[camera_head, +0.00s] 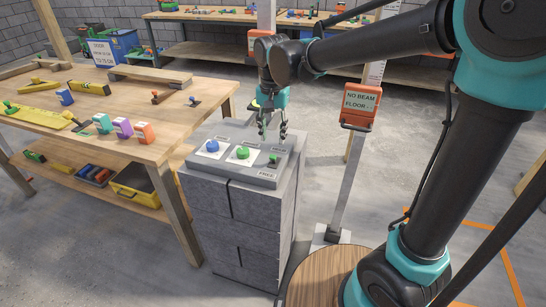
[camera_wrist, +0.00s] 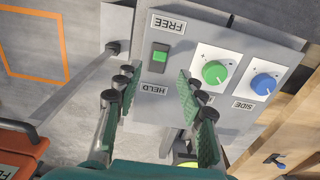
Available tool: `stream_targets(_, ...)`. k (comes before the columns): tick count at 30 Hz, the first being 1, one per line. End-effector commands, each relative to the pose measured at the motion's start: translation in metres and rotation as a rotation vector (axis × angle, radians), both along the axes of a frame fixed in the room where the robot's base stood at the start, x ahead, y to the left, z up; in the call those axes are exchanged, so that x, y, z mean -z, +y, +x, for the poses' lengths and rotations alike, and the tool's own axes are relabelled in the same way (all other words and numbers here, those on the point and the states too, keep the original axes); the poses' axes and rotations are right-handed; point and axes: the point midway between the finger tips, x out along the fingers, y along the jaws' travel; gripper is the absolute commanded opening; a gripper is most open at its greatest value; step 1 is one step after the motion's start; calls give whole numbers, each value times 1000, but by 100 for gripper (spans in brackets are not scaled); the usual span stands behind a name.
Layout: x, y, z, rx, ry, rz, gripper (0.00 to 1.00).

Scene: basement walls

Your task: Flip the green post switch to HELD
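The green post switch (camera_wrist: 158,57) sits in a dark slot on the grey panel, between a FREE label (camera_wrist: 168,24) and a HELD label (camera_wrist: 153,90). I cannot tell clearly which way it leans. In the head view the switch (camera_head: 273,161) is at the panel's right end, with the FREE label (camera_head: 266,175) at the front edge. My gripper (camera_head: 272,134) points down above the back of the panel, near the switch. In the wrist view my gripper (camera_wrist: 158,88) is open and empty, its fingers apart on either side of the HELD label, apart from the switch.
On the same panel are a green knob (camera_head: 242,153) and a blue knob (camera_head: 212,146). The panel tops a grey block stand (camera_head: 250,225). A wooden workbench (camera_head: 150,125) is close on the left. An orange sign (camera_head: 361,107) on a post stands to the right.

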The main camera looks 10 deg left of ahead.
Motion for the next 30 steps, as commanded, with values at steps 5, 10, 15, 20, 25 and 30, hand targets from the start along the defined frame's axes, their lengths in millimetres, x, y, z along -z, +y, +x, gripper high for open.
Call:
stream_targets(5, 36, 0, 0, 0, 0, 0, 40)
stream_targets(10, 64, 0, 0, 0, 0, 0, 40)
stream_targets(15, 83, 0, 0, 0, 0, 0, 40)
stream_targets(20, 90, 0, 0, 0, 0, 0, 40)
stream_targets(25, 91, 0, 0, 0, 0, 0, 40)
stream_targets(30, 91, 0, 0, 0, 0, 0, 31)
